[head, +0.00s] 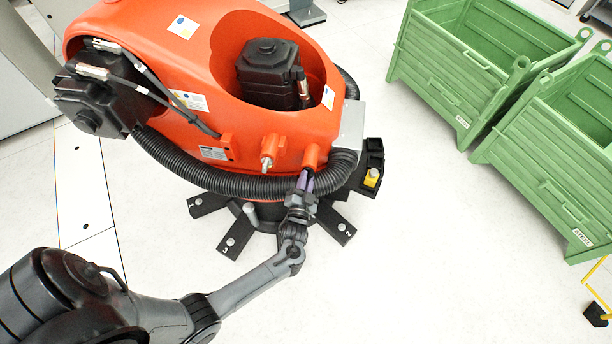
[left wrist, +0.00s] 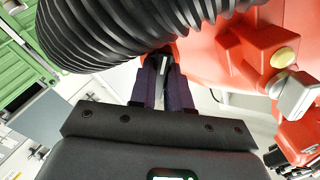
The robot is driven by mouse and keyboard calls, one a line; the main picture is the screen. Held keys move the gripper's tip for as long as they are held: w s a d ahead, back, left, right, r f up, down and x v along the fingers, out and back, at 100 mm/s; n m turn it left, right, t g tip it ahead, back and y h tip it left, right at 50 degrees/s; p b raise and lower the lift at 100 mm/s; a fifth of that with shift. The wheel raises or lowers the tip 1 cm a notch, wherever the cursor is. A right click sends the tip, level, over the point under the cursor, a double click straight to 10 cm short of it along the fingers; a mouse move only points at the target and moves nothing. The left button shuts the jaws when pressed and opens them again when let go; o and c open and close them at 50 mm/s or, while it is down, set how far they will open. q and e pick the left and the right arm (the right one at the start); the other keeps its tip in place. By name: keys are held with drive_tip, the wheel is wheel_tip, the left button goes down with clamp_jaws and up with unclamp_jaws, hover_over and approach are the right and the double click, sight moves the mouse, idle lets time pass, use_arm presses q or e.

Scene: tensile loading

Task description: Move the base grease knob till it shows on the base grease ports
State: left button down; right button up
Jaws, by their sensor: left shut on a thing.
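The large orange robot base (head: 240,100) stands on a black foot with numbered legs. My left gripper (head: 307,174) reaches its front from below, beside an orange boss (head: 312,154) and under a black corrugated hose. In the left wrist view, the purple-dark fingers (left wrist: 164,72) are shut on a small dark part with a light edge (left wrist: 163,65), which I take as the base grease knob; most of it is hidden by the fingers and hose. The port it shows on cannot be read. A second orange boss with a silver tip (head: 267,163) sits to the left, not touched. My right gripper is out of view.
The black corrugated hose (head: 220,181) curves closely above the gripper. Black foot legs (head: 236,238) spread below, with a yellow part (head: 371,178) at the right. Green metal crates (head: 560,150) stand at the right. The white floor between is clear.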

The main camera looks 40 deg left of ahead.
use_arm(q)
drive_tip(key=shift+m+p, duration=0.7)
drive_tip(key=shift+m, duration=0.5)
drive_tip(key=c, duration=1.1)
unclamp_jaws()
drive_tip(key=shift+s+f, duration=0.1)
